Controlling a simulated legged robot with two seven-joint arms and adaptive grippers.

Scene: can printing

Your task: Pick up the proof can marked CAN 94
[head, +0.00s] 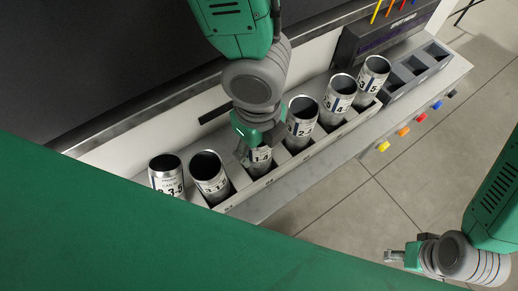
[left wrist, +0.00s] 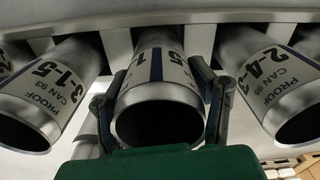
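Several silver proof cans stand in a row in a grey rack (head: 272,178) in the head view. My left gripper (head: 258,146) is down over the third can from the left (head: 261,160), partly hiding it. In the left wrist view that can (left wrist: 158,80) lies between the two fingers of my left gripper (left wrist: 158,105), with its mouth facing the camera. The fingers are close along both sides; I cannot tell whether they press on it. Its can number is not readable. The can at left (left wrist: 42,88) reads CAN 93; the one at right (left wrist: 272,82) reads CAN 95. My right gripper (head: 393,255) is away at lower right.
Neighbouring cans, such as one labelled 3-1-5 (head: 209,178) and one labelled 2-4-3 (head: 301,118), stand close on both sides. Empty slots (head: 418,68) are at the rack's right end. Coloured buttons (head: 403,131) line the front ledge. A dark panel rises behind.

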